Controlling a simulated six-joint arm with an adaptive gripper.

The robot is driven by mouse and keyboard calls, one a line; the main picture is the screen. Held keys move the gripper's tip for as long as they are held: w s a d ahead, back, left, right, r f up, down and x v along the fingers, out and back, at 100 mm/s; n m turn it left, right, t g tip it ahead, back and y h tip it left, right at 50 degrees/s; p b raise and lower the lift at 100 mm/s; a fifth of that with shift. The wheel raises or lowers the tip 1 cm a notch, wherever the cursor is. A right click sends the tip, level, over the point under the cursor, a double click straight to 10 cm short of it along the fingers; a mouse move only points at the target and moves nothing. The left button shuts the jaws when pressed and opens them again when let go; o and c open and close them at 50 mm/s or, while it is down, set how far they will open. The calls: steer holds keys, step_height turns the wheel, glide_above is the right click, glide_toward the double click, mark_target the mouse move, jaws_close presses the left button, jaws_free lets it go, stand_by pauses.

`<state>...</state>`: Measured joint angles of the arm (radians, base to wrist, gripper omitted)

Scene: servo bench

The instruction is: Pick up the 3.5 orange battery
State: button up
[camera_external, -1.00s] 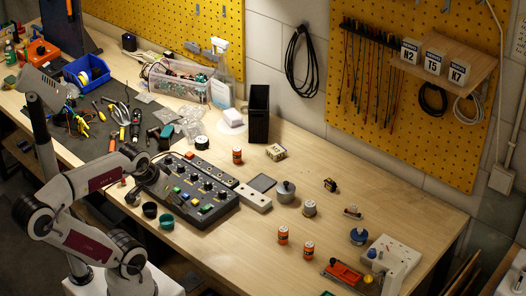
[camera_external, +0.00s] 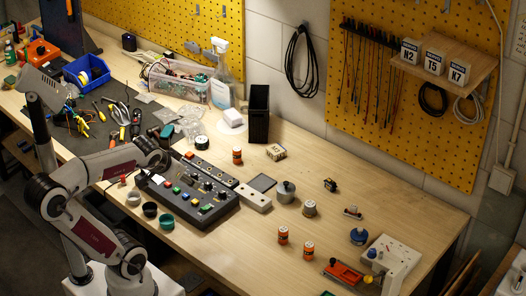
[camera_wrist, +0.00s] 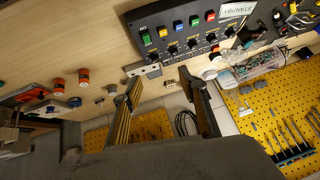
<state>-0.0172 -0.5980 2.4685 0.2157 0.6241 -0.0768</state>
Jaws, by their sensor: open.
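Three orange batteries with dark and pale bands stand upright on the bench in the external view. One (camera_external: 237,157) is behind the control box; two more, the left (camera_external: 283,235) and the right (camera_external: 308,250), stand near the front edge. I cannot read 3.5 on any of them. The front pair also shows in the wrist view, one (camera_wrist: 84,76) beside the other (camera_wrist: 58,87). My gripper (camera_wrist: 160,82) is open with nothing between its fingers.
The black control box (camera_external: 190,190) with buttons and knobs lies near my arm. Small cups (camera_external: 150,209) stand along its front side. A black bin (camera_external: 259,113), a small box (camera_external: 276,152) and metal cylinders (camera_external: 309,208) stand behind or right. Bare wood surrounds the front batteries.

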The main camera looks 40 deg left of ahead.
steer(key=w+d+m+t+h, duration=0.2)
steer(key=w+m, duration=0.1)
steer(key=w, duration=0.7)
steer(key=w+d+m+t+h, duration=0.1)
steer(key=w+d+m+t, duration=0.2)
steer(key=w, duration=0.7)
steer(key=m+g+h, duration=0.8)
steer(key=h, duration=0.4)
glide_above(283, 235)
steer(key=a, duration=0.4)
step_height(283, 235, down, 10)
steer(key=shift+w+d+r, duration=0.15)
steer(key=shift+d, duration=0.05)
steer(key=shift+f, duration=1.75)
steer(key=shift+f, duration=0.15)
